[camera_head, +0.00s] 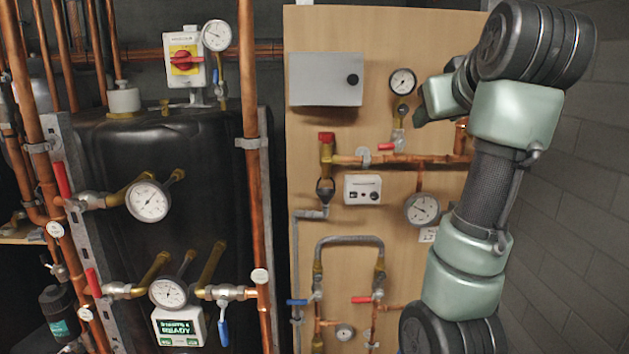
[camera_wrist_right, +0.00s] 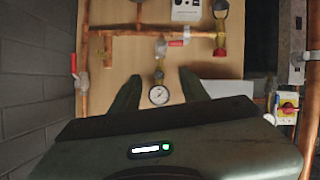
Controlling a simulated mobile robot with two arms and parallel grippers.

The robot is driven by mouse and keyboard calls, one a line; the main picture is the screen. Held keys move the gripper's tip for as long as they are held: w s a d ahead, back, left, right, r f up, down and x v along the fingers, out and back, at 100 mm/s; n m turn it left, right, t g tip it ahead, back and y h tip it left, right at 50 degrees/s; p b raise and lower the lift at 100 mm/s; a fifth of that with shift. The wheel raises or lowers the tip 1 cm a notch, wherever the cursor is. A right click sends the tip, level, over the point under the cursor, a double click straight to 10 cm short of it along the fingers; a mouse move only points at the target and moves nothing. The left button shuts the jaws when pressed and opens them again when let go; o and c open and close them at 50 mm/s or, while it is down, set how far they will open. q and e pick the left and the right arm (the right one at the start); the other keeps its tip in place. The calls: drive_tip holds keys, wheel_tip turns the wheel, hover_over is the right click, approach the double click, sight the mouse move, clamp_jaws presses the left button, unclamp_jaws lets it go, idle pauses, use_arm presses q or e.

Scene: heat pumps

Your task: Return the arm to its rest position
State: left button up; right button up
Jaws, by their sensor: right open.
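My right arm (camera_head: 485,190) rises along the right side of the head view and bends over at the top. Its gripper (camera_head: 422,106) points left, in front of the upper right part of the wooden board. In the right wrist view the picture is turned over, and the two dark fingers (camera_wrist_right: 158,86) stand apart with nothing between them. A round gauge (camera_wrist_right: 159,95) shows beyond the gap; it also shows in the head view (camera_head: 402,82), left of the gripper. My left gripper is not in view.
The wooden board (camera_head: 345,25) carries a grey box (camera_head: 325,79), copper pipes, gauges and a red-handled valve (camera_head: 388,147) close to the gripper. A black tank (camera_head: 190,220) with gauges and valves stands left. A grey block wall (camera_head: 590,190) is right of my arm.

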drive_tip(key=w+f+g+b, duration=0.1)
drive_tip(key=w+f, duration=0.4)
drive_tip(key=f, duration=0.7)
drive_tip(key=w+f+g+b, duration=0.1)
drive_tip(key=w+f, duration=0.4)
drive_tip(key=f, duration=0.7)
drive_tip(key=w+f+g+b, duration=0.1)
drive_tip(key=w+f, duration=0.3)
drive_tip(key=f, duration=0.7)
drive_tip(key=s+f+n+g+b, duration=0.15)
drive_tip(key=s+f, duration=0.25)
drive_tip(key=f, duration=1.5)
drive_tip(key=s+f+g+b, duration=0.1)
drive_tip(key=s+f+g, duration=0.15)
drive_tip(key=f, duration=1.65)
drive_tip(key=s+f+g+b, duration=0.3)
drive_tip(key=s+f, duration=2.3)
drive_tip(key=f, duration=0.2)
drive_tip(key=s+d+f, duration=0.1)
drive_tip(key=s+f, duration=0.3)
drive_tip(key=s, duration=0.7)
drive_tip(key=s+d+f+g+b, duration=0.1)
drive_tip(key=s+f, duration=0.3)
drive_tip(key=s, duration=0.7)
drive_tip(key=s+d+f+g, duration=0.1)
drive_tip(key=s+f, duration=0.4)
drive_tip(key=s, duration=0.6)
drive_tip(key=shift+s+d+m+y+b, duration=0.25)
drive_tip(key=shift+d+m+y+b, duration=0.1)
drive_tip(key=shift+d+m+y, duration=0.15)
